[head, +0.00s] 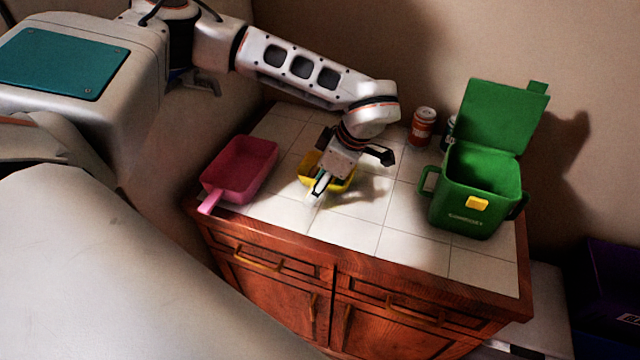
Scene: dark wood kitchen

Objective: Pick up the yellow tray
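The yellow tray (343,184) is small and sits on the white tiled top of the wooden cabinet. My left gripper (320,186) is right over it, pointing down, and hides much of it. One pale-tipped finger shows at the tray's near side. The other fingertip is not clear, so I cannot tell whether the gripper is open or shut, or whether it touches the tray. My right gripper is not in view.
A pink tray (240,167) with a handle lies left of the yellow one. A green bin (462,205) with its lid up stands at the right. A red can (423,128) and a partly hidden jar (448,131) stand by the wall. The tiles in front are clear.

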